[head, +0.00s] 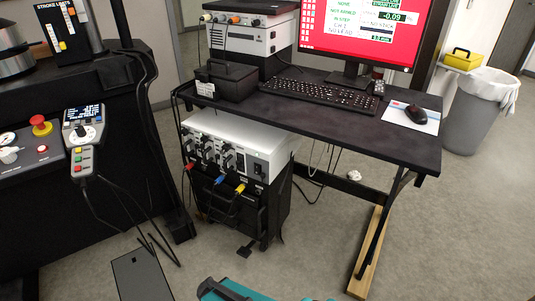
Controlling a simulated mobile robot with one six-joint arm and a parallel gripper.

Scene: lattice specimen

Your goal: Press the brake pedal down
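A small black pedal (245,250) sticks out low at the front foot of the black wheeled cart (268,212), close to the floor. It looks like the brake pedal. It is small in the head view, and I cannot tell whether it is up or down. The cart stands under the left part of the desk and carries a silver instrument (243,147) with knobs. My gripper is not in view, so its place relative to the pedal does not show.
A desk (390,140) with keyboard and monitor overhangs the cart. Red, blue and yellow plugs and cables hang on the cart's front. A black machine (95,215) with a hanging pendant stands left. A dark flat plate (140,277) lies at front left. Floor before the pedal looks clear.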

